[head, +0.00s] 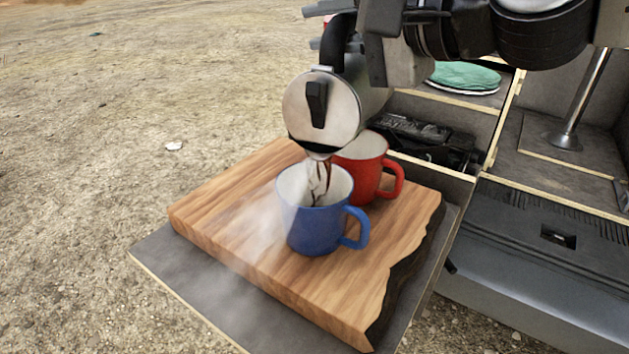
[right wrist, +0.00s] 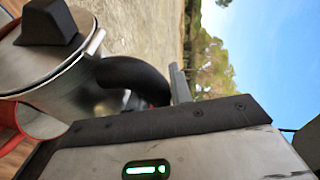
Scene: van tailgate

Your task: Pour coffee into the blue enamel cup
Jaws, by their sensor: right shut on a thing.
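A blue enamel cup (head: 318,228) stands upright on a wooden board, its handle to the right. A steel coffee pot (head: 350,104) is tipped steeply over it, lid knob facing the viewer, and dark coffee (head: 318,180) runs from its spout into the cup. How full the cup is cannot be seen. My right gripper (head: 345,35) is shut on the pot's black handle, above and behind the cup. The pot (right wrist: 65,85) and its handle (right wrist: 135,78) also show in the right wrist view. My left gripper is not in view.
A red cup (head: 365,165) stands close behind the blue cup, just beside the pot. The wooden board (head: 225,215) lies on a grey shelf (head: 190,285) jutting out over gravel. A compartment with a black stove-like item (head: 425,138) and a green round item (head: 465,77) lies behind.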

